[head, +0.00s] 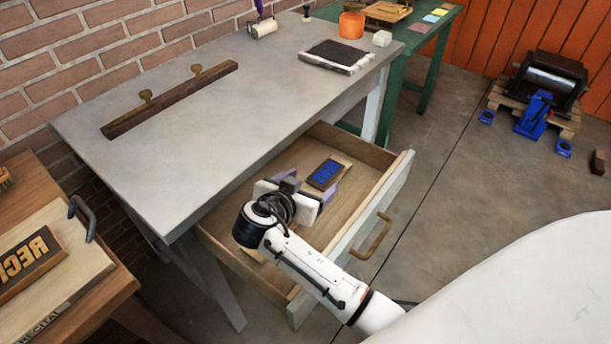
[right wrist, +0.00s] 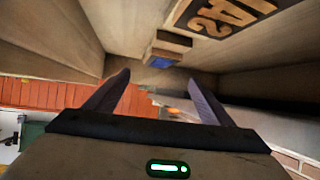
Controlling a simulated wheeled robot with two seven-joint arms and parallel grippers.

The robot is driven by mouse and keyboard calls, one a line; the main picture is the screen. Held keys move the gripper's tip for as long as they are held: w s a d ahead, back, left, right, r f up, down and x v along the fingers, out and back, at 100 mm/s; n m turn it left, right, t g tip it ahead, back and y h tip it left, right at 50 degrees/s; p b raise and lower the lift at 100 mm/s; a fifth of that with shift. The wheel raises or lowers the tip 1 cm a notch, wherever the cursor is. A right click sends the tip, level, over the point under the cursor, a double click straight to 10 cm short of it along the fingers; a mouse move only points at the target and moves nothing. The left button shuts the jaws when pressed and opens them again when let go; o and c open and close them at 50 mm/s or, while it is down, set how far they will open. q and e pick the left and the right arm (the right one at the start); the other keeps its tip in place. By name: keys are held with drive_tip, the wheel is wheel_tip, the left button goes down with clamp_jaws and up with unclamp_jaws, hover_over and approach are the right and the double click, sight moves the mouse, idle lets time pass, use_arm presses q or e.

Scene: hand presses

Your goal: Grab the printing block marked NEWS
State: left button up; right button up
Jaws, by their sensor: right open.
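A wooden printing block with a blue face (head: 327,174) lies in the open drawer (head: 376,212), toward its far end. Its lettering is too small to read. In the right wrist view a block with a blue face (right wrist: 163,61) shows ahead, between and beyond the fingertips. A second block with raised letters starting "SA" (right wrist: 222,14) lies nearer, at the top right there. My right gripper (head: 306,190) is over the drawer, close to the blue block, open and empty (right wrist: 160,82). It hides part of the drawer floor. My left gripper is not in view.
The drawer walls and front with its handle (head: 371,236) surround the gripper. The grey table (head: 200,130) overhangs the drawer's back; it bears a wooden bar (head: 170,98) and an ink slab (head: 337,54).

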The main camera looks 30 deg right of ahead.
sight(324, 175)
drive_tip(key=x, duration=0.5)
drive_tip(key=shift+f, duration=0.1)
drive_tip(key=shift+f+x, duration=0.25)
drive_tip(key=shift+x, duration=2.1)
drive_tip(key=shift+s+a, duration=0.1)
drive_tip(key=c, duration=1.4)
drive_tip(key=shift+o, duration=0.2)
